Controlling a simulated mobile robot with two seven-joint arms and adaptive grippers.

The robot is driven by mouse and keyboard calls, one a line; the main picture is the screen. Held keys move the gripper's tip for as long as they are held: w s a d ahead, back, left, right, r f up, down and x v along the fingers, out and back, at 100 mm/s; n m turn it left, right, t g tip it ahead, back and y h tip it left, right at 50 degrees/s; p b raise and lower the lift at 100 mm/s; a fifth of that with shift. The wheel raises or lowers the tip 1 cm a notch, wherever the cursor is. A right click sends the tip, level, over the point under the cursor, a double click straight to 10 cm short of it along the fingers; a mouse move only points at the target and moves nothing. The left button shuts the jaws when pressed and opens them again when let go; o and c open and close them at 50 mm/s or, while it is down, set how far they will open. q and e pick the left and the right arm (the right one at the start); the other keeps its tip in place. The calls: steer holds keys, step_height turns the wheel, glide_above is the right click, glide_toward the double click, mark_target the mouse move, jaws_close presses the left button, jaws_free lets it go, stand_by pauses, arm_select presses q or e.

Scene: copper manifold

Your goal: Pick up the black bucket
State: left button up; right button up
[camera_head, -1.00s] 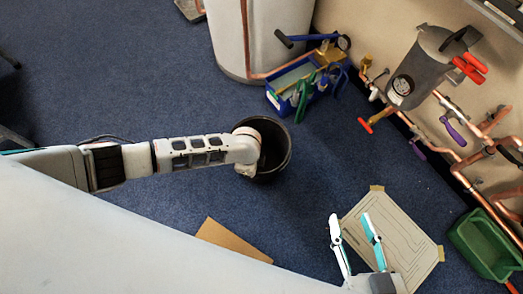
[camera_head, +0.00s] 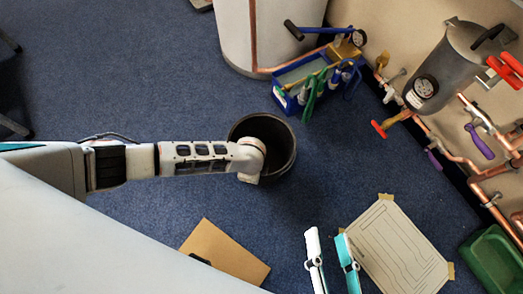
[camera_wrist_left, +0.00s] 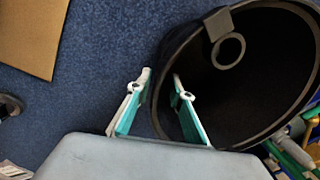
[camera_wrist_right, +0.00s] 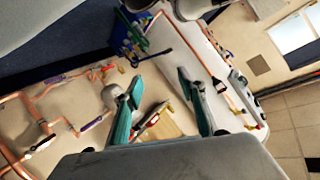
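The black bucket (camera_head: 284,140) stands on the blue carpet, open side up. My left arm reaches over its left part in the head view and hides my left gripper there. In the left wrist view the bucket (camera_wrist_left: 250,85) fills the upper right, with a ring-shaped tab on its rim. My left gripper (camera_wrist_left: 162,78) is open there. One finger shows outside the bucket wall and the other over its dark inside, with gaps between the fingers and the wall. My right gripper (camera_head: 326,236) is open and empty, beside the drawing board.
A blue tool caddy (camera_head: 308,88) stands behind the bucket near a white cylinder (camera_head: 268,30). A board with line drawings (camera_head: 395,245) and a cardboard sheet (camera_head: 222,250) lie on the floor. A green crate (camera_head: 492,262) and copper pipes (camera_head: 480,165) are at the right.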

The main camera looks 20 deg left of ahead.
arm_select(q)
jaws_close()
